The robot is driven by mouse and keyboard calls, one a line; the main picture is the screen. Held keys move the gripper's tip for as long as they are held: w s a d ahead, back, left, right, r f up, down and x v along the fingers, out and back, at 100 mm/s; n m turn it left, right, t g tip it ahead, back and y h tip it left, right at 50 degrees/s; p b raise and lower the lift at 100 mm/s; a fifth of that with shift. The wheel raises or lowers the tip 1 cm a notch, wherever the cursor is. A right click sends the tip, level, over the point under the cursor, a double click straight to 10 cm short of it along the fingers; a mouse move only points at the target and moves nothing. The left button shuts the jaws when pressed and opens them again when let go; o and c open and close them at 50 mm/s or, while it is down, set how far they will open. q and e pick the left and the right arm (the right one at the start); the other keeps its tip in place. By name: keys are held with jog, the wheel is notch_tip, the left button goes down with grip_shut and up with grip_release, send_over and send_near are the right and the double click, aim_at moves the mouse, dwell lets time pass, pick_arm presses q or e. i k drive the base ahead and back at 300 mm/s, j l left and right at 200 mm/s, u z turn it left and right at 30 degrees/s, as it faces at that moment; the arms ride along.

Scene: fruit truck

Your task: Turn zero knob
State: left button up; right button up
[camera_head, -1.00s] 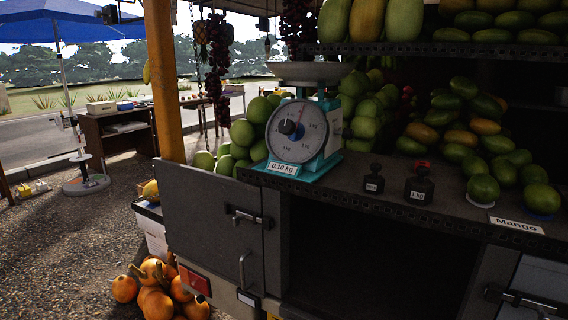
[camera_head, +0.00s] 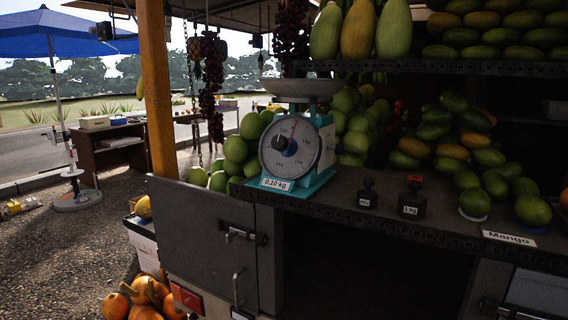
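A teal weighing scale (camera_head: 318,178) stands on the dark counter near the middle of the camera_head view. It has a round grey dial (camera_head: 303,156) facing me, with a dark knob (camera_head: 281,143) that sticks out at the dial's centre and a thin reddish needle. I cannot tell for sure whether this is the zero knob. A label (camera_head: 276,184) below the dial seems to read 0.10 kg. The weighing pan (camera_head: 303,88) on top looks empty. Neither of my grippers is in view.
Two black weights, a small one (camera_head: 367,194) and a larger one (camera_head: 412,198), stand right of the scale. Green mangoes (camera_head: 474,202) and a Mango sign (camera_head: 508,238) lie farther right. Green fruit (camera_head: 236,149) is piled left of the scale. A yellow post (camera_head: 158,90) rises at left.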

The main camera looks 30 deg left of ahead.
aim_at(279, 143)
jog(key=i+j, duration=0.1)
jog(key=j, duration=1.3)
jog(key=i+j, duration=0.1)
jog(key=j, duration=1.3)
